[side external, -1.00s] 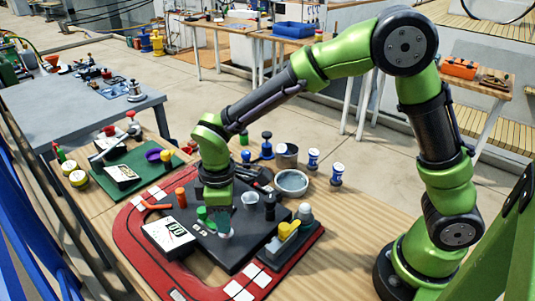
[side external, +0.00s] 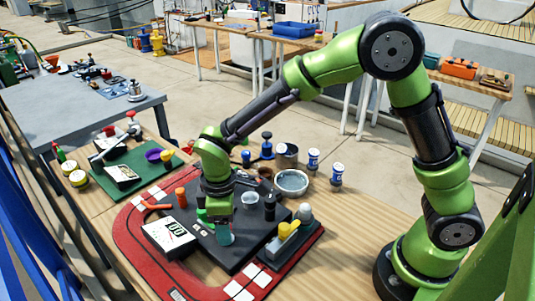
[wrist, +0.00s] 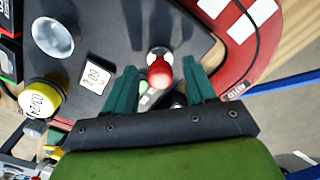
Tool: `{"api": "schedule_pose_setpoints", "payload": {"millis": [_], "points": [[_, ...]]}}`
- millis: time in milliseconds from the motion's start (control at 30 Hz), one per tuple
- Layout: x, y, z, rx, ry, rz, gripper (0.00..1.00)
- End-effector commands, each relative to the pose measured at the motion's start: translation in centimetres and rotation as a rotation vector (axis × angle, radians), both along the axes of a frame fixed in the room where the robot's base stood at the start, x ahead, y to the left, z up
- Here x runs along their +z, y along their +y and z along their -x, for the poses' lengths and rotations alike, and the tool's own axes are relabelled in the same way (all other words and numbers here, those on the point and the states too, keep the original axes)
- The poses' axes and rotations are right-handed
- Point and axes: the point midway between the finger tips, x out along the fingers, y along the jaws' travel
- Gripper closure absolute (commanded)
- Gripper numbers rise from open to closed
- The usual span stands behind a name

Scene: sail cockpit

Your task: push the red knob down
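The red knob (wrist: 160,72) is a round red ball on a pale collar, standing on the dark plate (wrist: 110,30) in the wrist view. My gripper (wrist: 160,69) is open, with one teal finger on each side of the knob and visible gaps between. I cannot tell how far above the plate the fingertips are. In the side view my gripper (side external: 219,222) is low over the dark plate (side external: 240,262), and it hides the red knob there.
A white box with a display (side external: 169,237) stands left of my gripper. A yellow lever (side external: 289,229) is close on the right. A red track mat (side external: 130,238) surrounds the plate.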

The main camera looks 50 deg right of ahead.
Motion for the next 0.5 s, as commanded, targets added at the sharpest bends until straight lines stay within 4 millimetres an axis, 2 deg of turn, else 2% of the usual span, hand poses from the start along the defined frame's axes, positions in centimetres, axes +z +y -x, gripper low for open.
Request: {"api": "schedule_pose_setpoints", "payload": {"millis": [300, 367, 500], "points": [[0.4, 0.0, 0.0, -0.001, -0.001, -0.001, 0.45], [1.0, 0.0, -0.1, -0.001, -0.003, -0.001, 0.45], [3.4, 0.0, -0.1, -0.002, -0.006, -0.003, 0.45]]}}
